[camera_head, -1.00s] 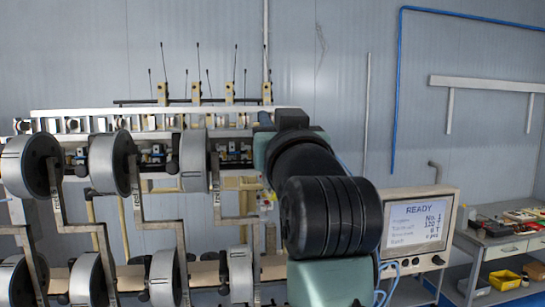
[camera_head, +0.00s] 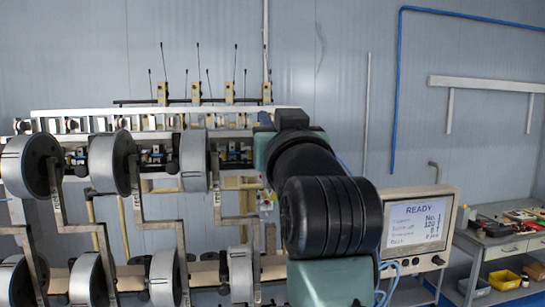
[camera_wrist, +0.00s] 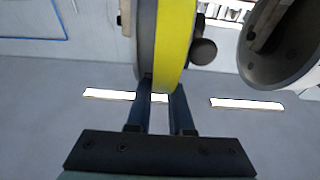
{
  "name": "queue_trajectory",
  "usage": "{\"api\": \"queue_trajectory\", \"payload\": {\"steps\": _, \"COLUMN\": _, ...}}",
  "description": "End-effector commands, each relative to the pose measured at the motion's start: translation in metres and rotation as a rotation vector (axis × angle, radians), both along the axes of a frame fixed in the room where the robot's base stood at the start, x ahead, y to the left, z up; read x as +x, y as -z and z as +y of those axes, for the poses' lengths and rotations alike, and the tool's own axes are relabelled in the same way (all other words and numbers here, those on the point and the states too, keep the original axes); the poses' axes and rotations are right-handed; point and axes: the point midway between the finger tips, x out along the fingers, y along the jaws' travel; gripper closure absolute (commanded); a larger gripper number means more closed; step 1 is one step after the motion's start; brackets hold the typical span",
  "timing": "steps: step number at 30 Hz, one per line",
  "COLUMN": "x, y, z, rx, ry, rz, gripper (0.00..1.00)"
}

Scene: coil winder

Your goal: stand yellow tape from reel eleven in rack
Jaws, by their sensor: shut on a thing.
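The yellow tape (camera_wrist: 173,45) shows in the wrist view at the top middle, as a wide yellow band beside a grey round face. My gripper (camera_wrist: 160,93) is below it, with its two dark fingers reaching up to the tape's lower edge and shut on it. In the head view my arm hides the gripper and the tape. I cannot make out the rack, and no reel number can be read.
A coil winder with several grey reels (camera_head: 109,163) on brackets fills the left of the head view. A grey reel (camera_wrist: 280,45) is close on the right in the wrist view. A display (camera_head: 418,226) reading READY stands right of my arm. A bench (camera_head: 500,232) with small parts and a yellow bin (camera_head: 504,280) is at far right.

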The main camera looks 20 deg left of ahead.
Motion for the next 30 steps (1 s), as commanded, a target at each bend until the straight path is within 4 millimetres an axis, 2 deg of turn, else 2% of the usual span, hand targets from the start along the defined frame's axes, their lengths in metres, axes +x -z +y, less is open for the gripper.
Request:
{"api": "queue_trajectory", "payload": {"steps": 23, "x": -0.0041, "y": 0.001, "z": 0.0067, "rx": -0.002, "ry": -0.001, "rz": 0.002, "gripper": 1.0}}
{"api": "queue_trajectory", "payload": {"steps": 24, "x": -0.0041, "y": 0.001, "z": 0.0067, "rx": -0.002, "ry": -0.001, "rz": 0.002, "gripper": 0.77}}
{"api": "queue_trajectory", "payload": {"steps": 25, "x": -0.0041, "y": 0.001, "z": 0.0067, "rx": -0.002, "ry": -0.001, "rz": 0.002, "gripper": 0.72}}
{"api": "queue_trajectory", "payload": {"steps": 30, "x": -0.004, "y": 0.0008, "z": 0.0065, "rx": -0.001, "ry": -0.001, "rz": 0.002, "gripper": 0.72}}
